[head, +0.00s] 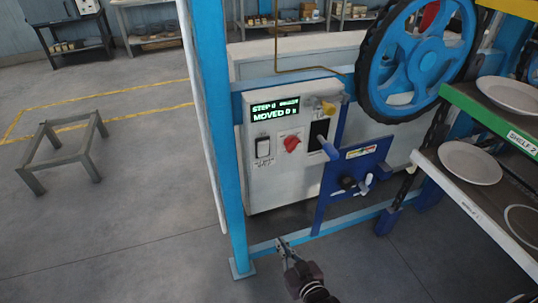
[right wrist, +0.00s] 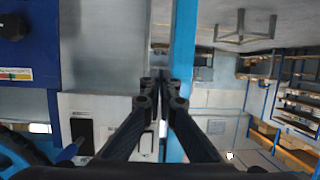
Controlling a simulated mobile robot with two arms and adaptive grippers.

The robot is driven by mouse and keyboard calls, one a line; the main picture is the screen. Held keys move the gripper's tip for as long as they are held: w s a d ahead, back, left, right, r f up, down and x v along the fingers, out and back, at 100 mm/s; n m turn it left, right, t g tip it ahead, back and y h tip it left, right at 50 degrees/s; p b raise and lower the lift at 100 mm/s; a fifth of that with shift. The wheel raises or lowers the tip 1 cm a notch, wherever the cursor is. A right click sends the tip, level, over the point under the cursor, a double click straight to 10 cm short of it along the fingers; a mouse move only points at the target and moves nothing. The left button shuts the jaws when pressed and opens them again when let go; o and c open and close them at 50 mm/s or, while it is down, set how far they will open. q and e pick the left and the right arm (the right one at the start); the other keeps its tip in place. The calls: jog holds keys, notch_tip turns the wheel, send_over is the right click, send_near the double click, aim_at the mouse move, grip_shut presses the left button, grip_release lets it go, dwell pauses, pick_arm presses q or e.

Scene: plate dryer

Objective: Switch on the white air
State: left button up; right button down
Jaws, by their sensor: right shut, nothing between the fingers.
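A light grey control box (head: 275,172) is mounted behind the blue frame. It carries a lit green display (head: 275,110), a white rocker switch (head: 263,147) and a red knob (head: 292,144). Beside it, a blue panel (head: 340,185) carries a black knob (head: 348,183) and a small white lever (head: 366,186). I cannot read the labels or tell the switch's position. My right gripper (head: 284,246) is shut and empty, low in front of the frame's bottom rail, apart from the controls. Its fingers (right wrist: 160,88) also show in the right wrist view. My left gripper is not in view.
A blue post (head: 214,130) stands left of the box. A large blue wheel (head: 420,45) is at the upper right. Shelves with white plates (head: 470,163) stand at the right. The floor at left is open around a low stand (head: 72,140).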

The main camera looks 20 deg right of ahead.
aim_at(266, 143)
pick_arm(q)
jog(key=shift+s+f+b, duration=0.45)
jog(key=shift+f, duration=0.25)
pick_arm(e)
jog(key=w+d+r+t, duration=0.1)
jog(key=w+r+t, duration=0.1)
jog(key=r, duration=0.8)
jog(key=w+d+r+t, duration=0.1)
jog(key=w+r+t, duration=0.1)
jog(key=r, duration=0.9)
jog(key=shift+r+m+t+h, duration=0.3)
jog(key=shift+m+t, duration=0.1)
jog(key=shift+t, duration=0.4)
